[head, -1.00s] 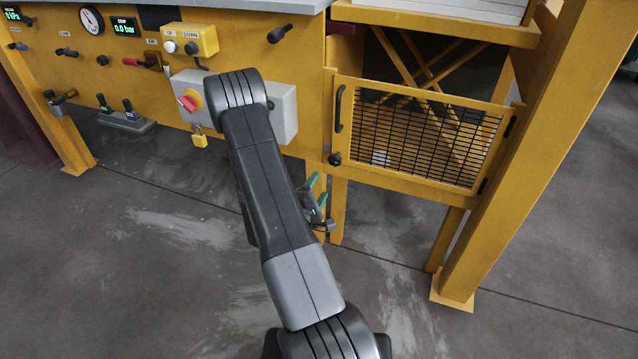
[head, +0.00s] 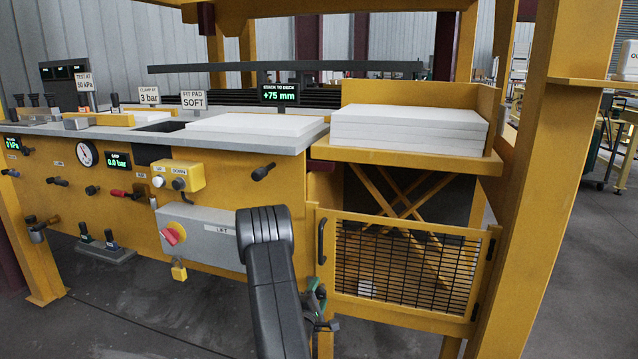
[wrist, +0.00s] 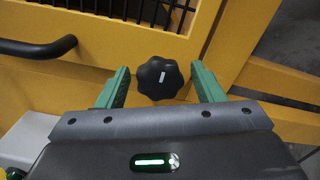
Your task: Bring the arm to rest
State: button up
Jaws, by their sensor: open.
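My arm shows in the head view, rising from the bottom edge in front of the yellow machine. My gripper (head: 318,302) is partly hidden beside the arm, close to the lower left of the mesh gate. In the wrist view my gripper (wrist: 160,88) has its two green fingers apart. A black lobed knob (wrist: 160,78) shows between and just beyond the fingers; I cannot tell whether they touch it. Nothing is held.
The yellow mesh gate (head: 405,266) with a black handle (head: 322,240) stands right of my arm. A grey box with a red switch (head: 205,236) is at its left. White boards (head: 410,128) lie stacked on the lift table. Open floor (head: 560,300) is at the right.

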dwell(0.4)
jog(key=p+v, duration=0.2)
jog(key=v, duration=1.2)
jog(key=b+x, duration=0.2)
jog(key=x, duration=1.1)
jog(key=shift+w+d, duration=0.2)
jog(key=shift+w, duration=0.2)
jog(key=shift+w+m, duration=0.15)
jog(key=shift+m, duration=0.15)
jog(key=m, duration=0.8)
jog(key=shift+r+m, duration=0.1)
jog(key=shift+m, duration=0.2)
jog(key=m, duration=0.4)
jog(key=shift+m+p, duration=0.3)
jog(key=shift+p, duration=0.05)
jog(key=m+p, duration=0.1)
jog(key=m, duration=0.2)
jog(key=shift+m+p, duration=0.35)
jog(key=shift+m, duration=0.35)
